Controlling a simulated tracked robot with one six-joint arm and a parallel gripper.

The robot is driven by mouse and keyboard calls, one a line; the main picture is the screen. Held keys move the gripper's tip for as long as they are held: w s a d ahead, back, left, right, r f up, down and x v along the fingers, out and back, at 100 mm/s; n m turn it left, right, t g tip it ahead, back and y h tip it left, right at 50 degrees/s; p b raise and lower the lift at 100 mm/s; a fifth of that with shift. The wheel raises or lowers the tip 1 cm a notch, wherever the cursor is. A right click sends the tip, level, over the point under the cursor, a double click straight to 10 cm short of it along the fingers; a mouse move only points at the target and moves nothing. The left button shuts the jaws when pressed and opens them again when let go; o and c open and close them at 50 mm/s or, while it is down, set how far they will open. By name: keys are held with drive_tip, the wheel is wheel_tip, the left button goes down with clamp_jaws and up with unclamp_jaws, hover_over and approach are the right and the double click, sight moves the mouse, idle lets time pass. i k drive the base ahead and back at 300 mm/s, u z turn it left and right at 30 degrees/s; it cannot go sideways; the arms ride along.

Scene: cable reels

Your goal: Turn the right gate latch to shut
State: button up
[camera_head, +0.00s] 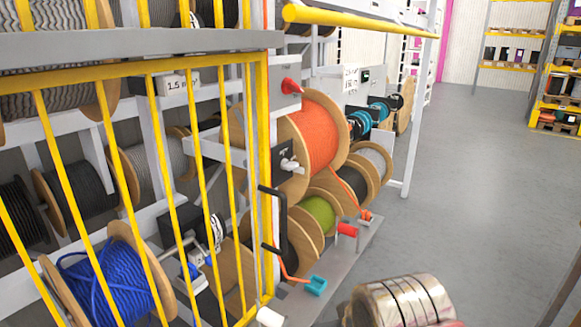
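The yellow barred gate (155,110) fills the left of the view, and its right post (263,150) stands beside the reel rack. A black plate with a pale turn handle (288,163), which may be the latch, sits just right of that post. The handle looks roughly level, but its exact setting is too small to tell. A red knob (290,86) on a grey box sits above it. I cannot tell for certain which part is the right gate latch. My gripper is not in view.
An orange cable reel (318,135) and a green reel (320,212) stand right of the post. A black crank (280,205) and a blue clamp-like part (316,285) jut out low. A shiny banded cylinder (405,302) is at the bottom. Grey floor (480,180) lies open at right.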

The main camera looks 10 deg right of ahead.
sight(286, 165)
drive_tip(key=k, duration=0.5)
drive_tip(key=u, duration=0.75)
drive_tip(key=i, duration=0.75)
drive_tip(key=u, duration=0.05)
